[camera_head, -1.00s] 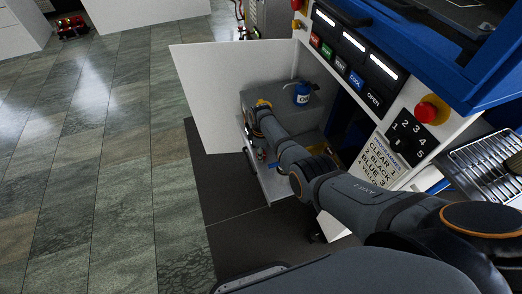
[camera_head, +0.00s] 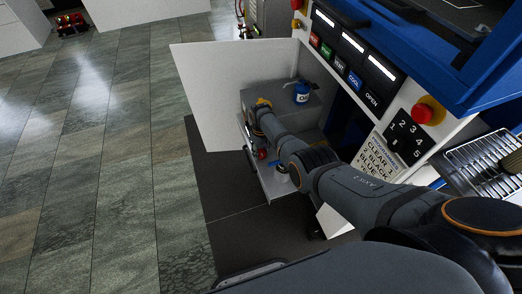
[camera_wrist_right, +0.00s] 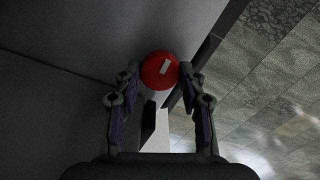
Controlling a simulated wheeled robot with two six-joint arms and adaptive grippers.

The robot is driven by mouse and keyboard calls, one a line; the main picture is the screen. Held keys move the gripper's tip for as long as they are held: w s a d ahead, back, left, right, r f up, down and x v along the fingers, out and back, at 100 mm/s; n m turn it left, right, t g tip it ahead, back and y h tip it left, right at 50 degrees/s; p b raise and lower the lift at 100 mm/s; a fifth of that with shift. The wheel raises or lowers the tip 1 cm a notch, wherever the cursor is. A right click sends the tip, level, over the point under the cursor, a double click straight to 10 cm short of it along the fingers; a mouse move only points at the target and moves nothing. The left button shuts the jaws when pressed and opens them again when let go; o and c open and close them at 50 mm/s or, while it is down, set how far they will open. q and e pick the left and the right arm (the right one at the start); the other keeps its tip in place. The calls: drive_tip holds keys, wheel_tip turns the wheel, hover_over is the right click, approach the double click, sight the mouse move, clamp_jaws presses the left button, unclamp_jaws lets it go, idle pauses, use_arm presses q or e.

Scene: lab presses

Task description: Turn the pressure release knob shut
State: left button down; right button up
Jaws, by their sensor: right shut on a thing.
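The round red knob (camera_wrist_right: 153,73) with a pale bar mark on its face sits between the fingertips of my right gripper (camera_wrist_right: 160,76) in the right wrist view. The two fingers touch it from either side and are shut on it. In the head view the red knob (camera_head: 262,154) shows small beside my right wrist, low in the open cabinet. My arm hides much of the area around it there. My left gripper is not in view.
An open white cabinet door (camera_head: 220,95) stands left of my right arm. A blue oil can (camera_head: 302,94) sits on the grey unit inside. The press's button panel (camera_head: 347,68) and a red emergency button (camera_head: 427,111) are to the right. The tiled floor (camera_head: 110,150) at left is clear.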

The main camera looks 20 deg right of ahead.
sight(261, 152)
idle(0.5)
drive_tip(key=o, duration=1.1)
drive_tip(key=shift+o, duration=0.2)
drive_tip(key=shift+r, duration=0.1)
wheel_tip(261, 152, up, 12)
